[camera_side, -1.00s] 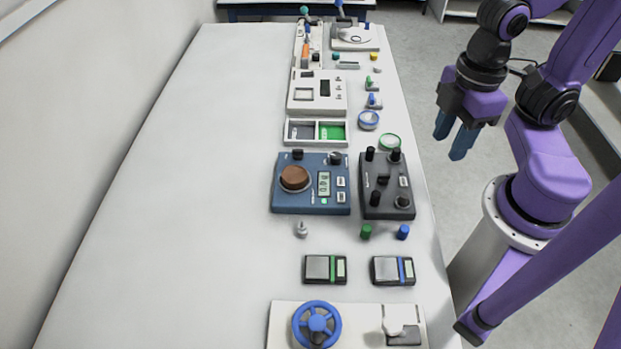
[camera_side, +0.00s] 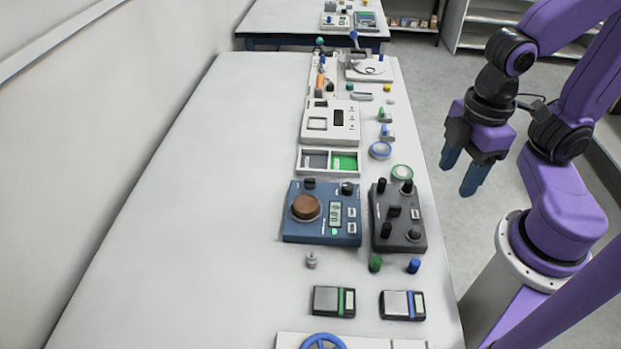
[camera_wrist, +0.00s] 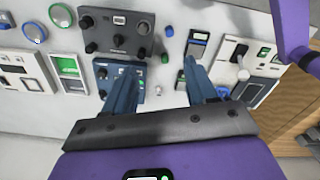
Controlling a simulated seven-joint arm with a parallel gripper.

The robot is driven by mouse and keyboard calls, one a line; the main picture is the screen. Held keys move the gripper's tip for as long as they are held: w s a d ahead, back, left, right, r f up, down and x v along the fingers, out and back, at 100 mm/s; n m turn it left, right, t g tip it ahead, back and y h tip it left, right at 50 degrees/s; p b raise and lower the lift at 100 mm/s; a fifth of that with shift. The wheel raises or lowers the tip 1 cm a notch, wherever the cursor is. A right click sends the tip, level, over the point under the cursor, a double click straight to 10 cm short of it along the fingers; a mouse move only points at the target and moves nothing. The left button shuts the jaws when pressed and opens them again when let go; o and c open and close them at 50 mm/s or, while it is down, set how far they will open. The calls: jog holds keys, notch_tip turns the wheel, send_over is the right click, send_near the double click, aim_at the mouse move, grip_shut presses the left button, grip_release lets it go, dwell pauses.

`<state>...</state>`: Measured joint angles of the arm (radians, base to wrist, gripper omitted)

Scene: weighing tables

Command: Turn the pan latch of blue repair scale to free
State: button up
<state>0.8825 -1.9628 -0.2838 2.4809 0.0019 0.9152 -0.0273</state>
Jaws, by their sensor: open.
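The blue repair scale (camera_side: 328,192) sits on the white table, a brown round piece (camera_side: 306,206) on its pan. A display (camera_side: 335,213) with a green light is beside the pan. Two black knobs, one at the back left (camera_side: 310,183) and one at the back right (camera_side: 347,188), stand on it; I cannot tell which is the pan latch. My gripper (camera_side: 461,170) is open and empty, in the air right of the table, away from the scale. In the wrist view my gripper (camera_wrist: 158,72) partly hides the blue scale (camera_wrist: 106,74) behind a finger.
A dark grey control box (camera_side: 397,232) stands close on the scale's right. Two small scales (camera_side: 333,301) (camera_side: 402,305), a grey weight (camera_side: 311,261), and green and blue pegs (camera_side: 375,263) (camera_side: 413,266) are in front. A two-part tray (camera_side: 328,173) is behind. The table's left is clear.

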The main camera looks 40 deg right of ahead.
jog(key=w+a+n, duration=0.1)
jog(key=w+a, duration=0.2)
jog(key=w, duration=0.5)
jog(key=w+a+n, duration=0.1)
jog(key=w+a, duration=0.3)
jog(key=w, duration=0.3)
jog(key=n, duration=0.2)
send_near(310, 179)
notch_tip(310, 179, down, 9)
jog(key=shift+a+r, duration=0.1)
jog(key=shift+a, duration=0.05)
jog(key=c, duration=1.1)
